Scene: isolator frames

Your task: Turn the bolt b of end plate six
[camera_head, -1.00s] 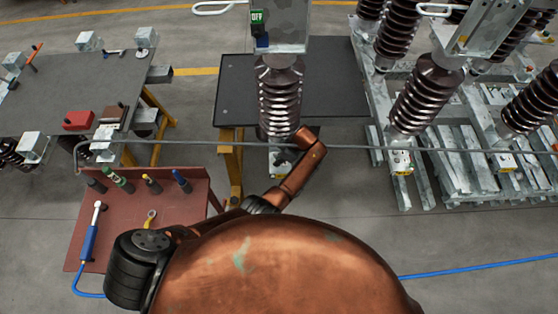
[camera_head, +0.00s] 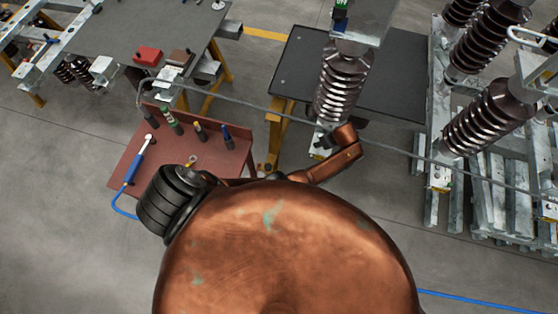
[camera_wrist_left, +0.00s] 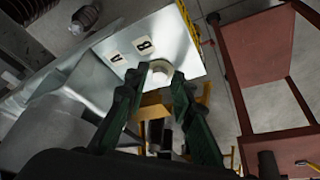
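A pale plate with black labels A (camera_wrist_left: 115,57) and B (camera_wrist_left: 143,45) shows in the left wrist view. A hex bolt head (camera_wrist_left: 160,67) stands on it close to label B. My left gripper (camera_wrist_left: 161,76) has its two green fingers apart, one on each side of this bolt head. Contact between fingers and bolt cannot be told. In the head view my copper arm reaches to the lower end of a ribbed insulator (camera_head: 342,85), and the left gripper (camera_head: 323,142) is small and partly hidden there. My right gripper is not in view. No number six is readable.
A red-brown bench (camera_head: 125,172) with several upright tools and a blue-handled tool (camera_head: 138,160) stands on the left. A long grey bar (camera_head: 262,102) crosses the scene. A dark table (camera_head: 395,85) stands behind the insulator, with more insulators (camera_head: 490,118) on the right.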

